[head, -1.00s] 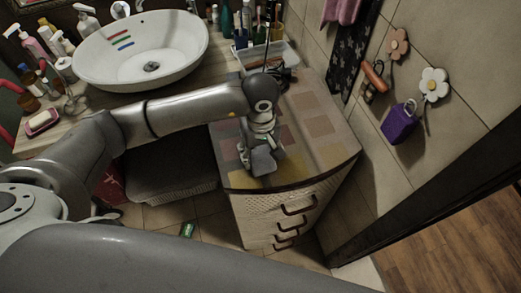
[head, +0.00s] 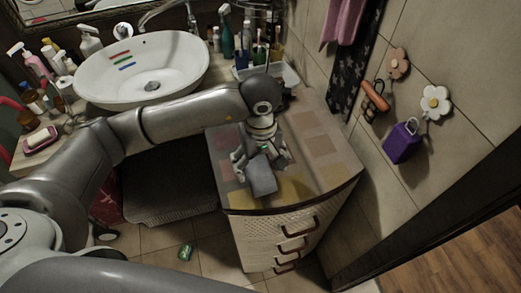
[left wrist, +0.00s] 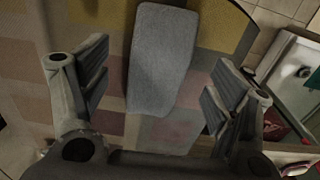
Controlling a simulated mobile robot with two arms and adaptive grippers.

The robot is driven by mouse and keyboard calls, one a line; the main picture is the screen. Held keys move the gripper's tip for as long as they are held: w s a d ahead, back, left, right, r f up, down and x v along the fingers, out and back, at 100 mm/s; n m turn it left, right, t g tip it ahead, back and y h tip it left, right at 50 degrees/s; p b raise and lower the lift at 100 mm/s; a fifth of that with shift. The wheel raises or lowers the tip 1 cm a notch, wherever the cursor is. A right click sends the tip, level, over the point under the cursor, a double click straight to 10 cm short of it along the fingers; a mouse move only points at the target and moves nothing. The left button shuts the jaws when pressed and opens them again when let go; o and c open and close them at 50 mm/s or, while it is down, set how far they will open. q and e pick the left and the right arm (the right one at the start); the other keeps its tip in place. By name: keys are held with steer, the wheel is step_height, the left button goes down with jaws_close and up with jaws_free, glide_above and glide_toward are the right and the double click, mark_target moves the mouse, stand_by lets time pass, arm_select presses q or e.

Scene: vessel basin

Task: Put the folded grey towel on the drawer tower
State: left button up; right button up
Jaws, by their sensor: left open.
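The folded grey towel (head: 262,178) lies flat on the patterned top of the drawer tower (head: 318,148), near its front edge. In the left wrist view the towel (left wrist: 160,58) lies on the coloured squares of the top, between and beyond my fingers. My left gripper (head: 260,166) is open just above the drawer tower, beside the towel's back end. In the left wrist view its two fingers (left wrist: 158,92) are spread wide, with gaps to the towel on both sides. My right gripper is not in view.
A white basin (head: 142,70) stands on the counter at the left. A tray (head: 283,76) with bottles and cups is at the tower's back. A tiled wall with a purple hanging item (head: 402,141) borders the right. A green object (head: 186,252) lies on the floor.

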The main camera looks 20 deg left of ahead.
mark_target(261, 172)
arm_select(q)
step_height(261, 172, up, 8)
steer(key=b, duration=0.2)
stand_by(0.6)
